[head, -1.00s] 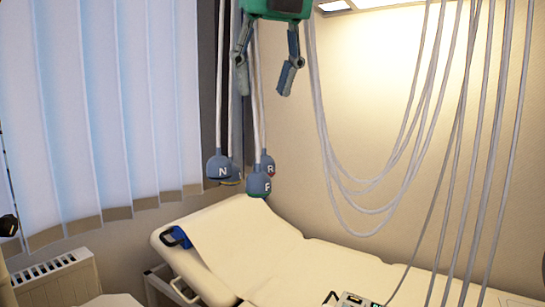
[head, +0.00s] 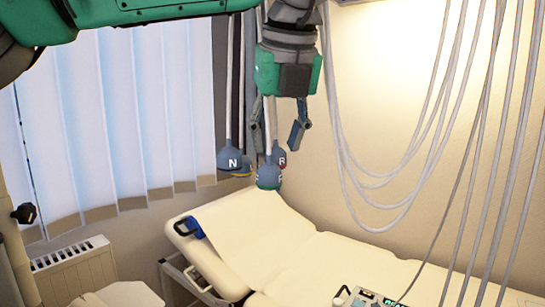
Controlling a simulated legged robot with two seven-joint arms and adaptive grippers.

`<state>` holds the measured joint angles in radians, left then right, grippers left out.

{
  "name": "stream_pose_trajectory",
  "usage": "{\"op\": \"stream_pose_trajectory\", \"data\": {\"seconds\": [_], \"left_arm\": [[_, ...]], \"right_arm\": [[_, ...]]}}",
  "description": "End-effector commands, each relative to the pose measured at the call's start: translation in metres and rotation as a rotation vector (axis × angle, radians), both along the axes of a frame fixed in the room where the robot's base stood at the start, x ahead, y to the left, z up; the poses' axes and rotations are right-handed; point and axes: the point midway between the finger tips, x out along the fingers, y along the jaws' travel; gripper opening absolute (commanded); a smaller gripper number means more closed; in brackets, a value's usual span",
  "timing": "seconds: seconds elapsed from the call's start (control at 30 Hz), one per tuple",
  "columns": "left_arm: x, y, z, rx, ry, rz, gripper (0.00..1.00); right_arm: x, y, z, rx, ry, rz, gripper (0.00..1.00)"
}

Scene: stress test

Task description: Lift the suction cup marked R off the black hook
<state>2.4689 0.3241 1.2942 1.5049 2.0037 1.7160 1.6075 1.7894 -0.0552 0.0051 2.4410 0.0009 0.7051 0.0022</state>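The suction cup marked R (head: 281,155) is a grey-blue bulb with a red rim. It hangs on its cable, partly hidden behind the cup marked F (head: 268,175). The cup marked N (head: 231,161) hangs at the left, with a yellow-rimmed cup (head: 246,170) mostly hidden behind it. My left gripper (head: 280,135) comes down from above, its fingers apart, with the tips just above the R and F cups. Cables pass behind or between the fingers; I cannot tell which. Nothing is visibly gripped. I cannot make out the black hook. My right gripper is out of view.
A cream couch (head: 300,250) lies below the cups, with a blue-handled part (head: 188,228) at its head end. Several grey cables (head: 345,160) hang in loops at the right. A device (head: 370,298) sits at the bottom edge. Blinds (head: 110,130) cover the left.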

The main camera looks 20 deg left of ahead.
Motion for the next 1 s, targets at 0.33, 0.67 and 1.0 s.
{"op": "stream_pose_trajectory", "data": {"seconds": [0.33, 0.67, 1.0], "left_arm": [[0.009, 0.014, -0.026, -0.007, 0.002, 0.001, 0.34], [0.009, 0.011, -0.025, -0.004, 0.002, 0.000, 0.15], [0.010, 0.008, -0.006, -0.004, -0.001, 0.003, 0.15]], "right_arm": [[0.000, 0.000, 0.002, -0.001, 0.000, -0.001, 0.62], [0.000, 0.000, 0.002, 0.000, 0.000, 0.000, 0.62], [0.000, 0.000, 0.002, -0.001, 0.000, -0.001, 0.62]]}}
